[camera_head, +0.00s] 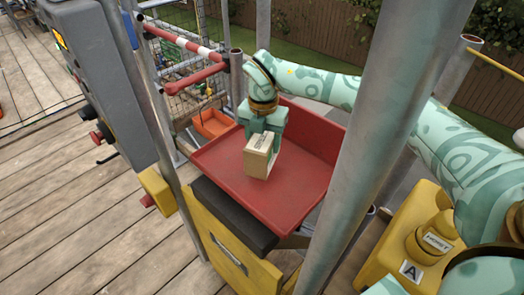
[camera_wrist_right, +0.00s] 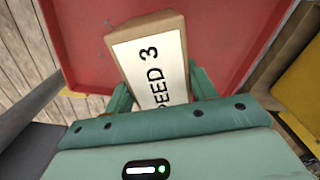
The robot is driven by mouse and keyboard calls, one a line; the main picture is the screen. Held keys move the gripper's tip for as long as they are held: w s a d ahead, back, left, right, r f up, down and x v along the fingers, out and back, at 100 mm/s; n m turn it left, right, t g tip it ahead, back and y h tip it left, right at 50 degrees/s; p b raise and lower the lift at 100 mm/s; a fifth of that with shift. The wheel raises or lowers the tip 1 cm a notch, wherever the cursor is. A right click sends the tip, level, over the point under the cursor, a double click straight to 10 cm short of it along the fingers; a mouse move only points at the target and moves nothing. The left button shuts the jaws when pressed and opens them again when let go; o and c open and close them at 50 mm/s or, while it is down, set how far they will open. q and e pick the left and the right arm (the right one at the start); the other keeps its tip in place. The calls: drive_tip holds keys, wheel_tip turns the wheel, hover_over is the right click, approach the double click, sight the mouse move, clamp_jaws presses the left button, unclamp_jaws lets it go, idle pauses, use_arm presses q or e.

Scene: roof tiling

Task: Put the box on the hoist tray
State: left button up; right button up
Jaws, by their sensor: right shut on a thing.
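A small cardboard box (camera_head: 259,158) with a pale label is held over the red hoist tray (camera_head: 226,172). My right gripper (camera_head: 263,135) is shut on it, with the hand above and behind the box. In the right wrist view the box (camera_wrist_right: 152,62) sits between the two green fingers (camera_wrist_right: 160,92), and its label ends in "EED 3". The tray (camera_wrist_right: 80,40) fills the background behind it. I cannot tell whether the box's underside touches the tray floor. My left gripper is not in view.
A thick grey post (camera_head: 385,130) stands in front of the tray's right side. A grey control cabinet (camera_head: 100,70) is at the left. An orange bin (camera_head: 212,123) lies behind the tray. The tray floor around the box is clear.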

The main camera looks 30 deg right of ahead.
drive_tip(key=f, duration=0.2)
drive_tip(key=f+b, duration=0.1)
drive_tip(key=shift+w+f, duration=0.25)
drive_tip(key=shift+f, duration=0.1)
drive_tip(key=shift+r, duration=0.1)
drive_tip(key=o, duration=1.2)
wheel_tip(320, 180, up, 12)
drive_tip(key=p, duration=0.2)
drive_tip(key=shift+p, duration=0.4)
